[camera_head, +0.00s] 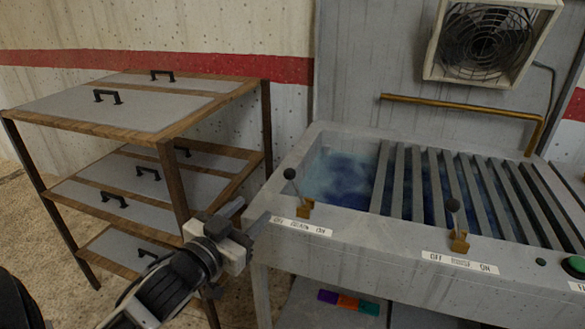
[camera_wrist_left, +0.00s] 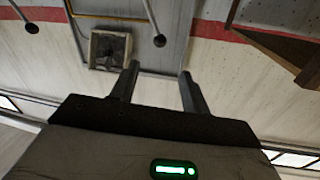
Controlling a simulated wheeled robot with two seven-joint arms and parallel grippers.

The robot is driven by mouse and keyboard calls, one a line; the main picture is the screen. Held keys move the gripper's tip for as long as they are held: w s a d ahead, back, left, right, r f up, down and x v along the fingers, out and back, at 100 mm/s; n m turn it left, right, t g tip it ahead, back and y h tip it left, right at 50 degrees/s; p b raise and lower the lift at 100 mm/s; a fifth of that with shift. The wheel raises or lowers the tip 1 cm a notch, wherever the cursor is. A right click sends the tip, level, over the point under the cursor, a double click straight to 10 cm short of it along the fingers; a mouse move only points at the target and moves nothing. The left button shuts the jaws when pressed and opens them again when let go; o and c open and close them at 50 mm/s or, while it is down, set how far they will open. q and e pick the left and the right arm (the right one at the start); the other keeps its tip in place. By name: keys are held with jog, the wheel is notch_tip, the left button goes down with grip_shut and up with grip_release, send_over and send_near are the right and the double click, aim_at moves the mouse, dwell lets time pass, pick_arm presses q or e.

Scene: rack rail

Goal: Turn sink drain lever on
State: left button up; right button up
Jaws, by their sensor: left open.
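The sink (camera_head: 340,240) is a grey basin with bluish water, on the right of the head view. The drain lever (camera_head: 290,174) has a black knob and brass base at the front-left rim. It leans left, toward OFF on the drain label (camera_head: 300,227). My left gripper (camera_head: 246,216) is open and empty, left of the lever and apart from it, near the sink's left corner. In the left wrist view, which looks upside down, the open fingers (camera_wrist_left: 158,82) show with nothing between them. The drain lever's knob (camera_wrist_left: 159,41) appears beyond them. My right gripper is not in view.
A second lever (camera_head: 453,205) stands farther right on the rim, above another OFF/ON label (camera_head: 460,262). Grey slats (camera_head: 420,185) cover the sink's right part. A green button (camera_head: 575,265) is at the right edge. A wood-framed shelf (camera_head: 168,150) stands left of the sink.

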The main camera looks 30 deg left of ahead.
aim_at(287, 177)
pick_arm(q)
jog(key=w, duration=0.5)
jog(key=w+p, duration=0.1)
jog(key=w, duration=0.4)
jog(key=w+a, duration=0.1)
jog(key=w, duration=0.4)
jog(key=shift+w, duration=0.4)
grip_shut()
